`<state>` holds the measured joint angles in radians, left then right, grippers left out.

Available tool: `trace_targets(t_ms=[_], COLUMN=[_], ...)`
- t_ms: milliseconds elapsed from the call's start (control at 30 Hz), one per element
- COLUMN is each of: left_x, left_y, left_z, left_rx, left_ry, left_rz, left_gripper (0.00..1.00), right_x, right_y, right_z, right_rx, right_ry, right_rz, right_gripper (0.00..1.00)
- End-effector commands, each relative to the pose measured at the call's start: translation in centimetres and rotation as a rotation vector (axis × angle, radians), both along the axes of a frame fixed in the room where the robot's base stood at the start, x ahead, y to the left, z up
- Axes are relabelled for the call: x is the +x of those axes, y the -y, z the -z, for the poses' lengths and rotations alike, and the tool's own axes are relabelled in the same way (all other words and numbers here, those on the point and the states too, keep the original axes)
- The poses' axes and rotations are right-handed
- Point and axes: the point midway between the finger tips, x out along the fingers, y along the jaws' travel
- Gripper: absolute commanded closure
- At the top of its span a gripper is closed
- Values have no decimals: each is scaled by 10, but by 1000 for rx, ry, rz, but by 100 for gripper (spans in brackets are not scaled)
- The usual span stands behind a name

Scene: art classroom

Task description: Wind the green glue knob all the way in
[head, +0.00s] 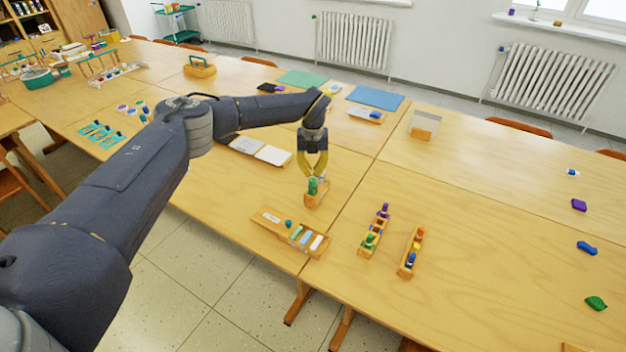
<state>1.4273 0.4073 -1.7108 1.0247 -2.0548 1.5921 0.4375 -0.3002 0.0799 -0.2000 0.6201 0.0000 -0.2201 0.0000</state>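A green glue piece (313,187) stands upright in a small wooden holder (318,199) near the middle of the table. My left gripper (314,177) points straight down over it, with its yellow fingertips close together at the top of the green piece. The knob is small and partly hidden by the fingers, so I cannot tell whether they grip it or only stand around it. How far the knob is wound in is too small to tell. My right gripper is not in view.
A wooden tray with colored sticks (268,216) lies just in front of the holder. Two narrow wooden racks (404,271) (362,252) stand to the right. White pads (272,155) lie behind left. The table's right part is mostly clear.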

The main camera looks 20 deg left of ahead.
Motion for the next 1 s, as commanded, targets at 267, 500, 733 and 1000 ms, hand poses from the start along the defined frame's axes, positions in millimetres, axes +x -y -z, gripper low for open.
trace_targets(t_ms=[267,500,733,1000], left_x=[0,0,0,0], left_y=[0,0,0,0], left_z=[4,7,10,13], left_rx=[0,0,0,0], left_ry=[0,0,0,0], left_rz=[0,0,0,1], left_gripper=[100,100,100,100], right_x=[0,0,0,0], right_y=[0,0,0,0], right_z=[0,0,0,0], right_rx=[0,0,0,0], right_ry=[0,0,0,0], right_rz=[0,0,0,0], right_gripper=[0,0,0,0])
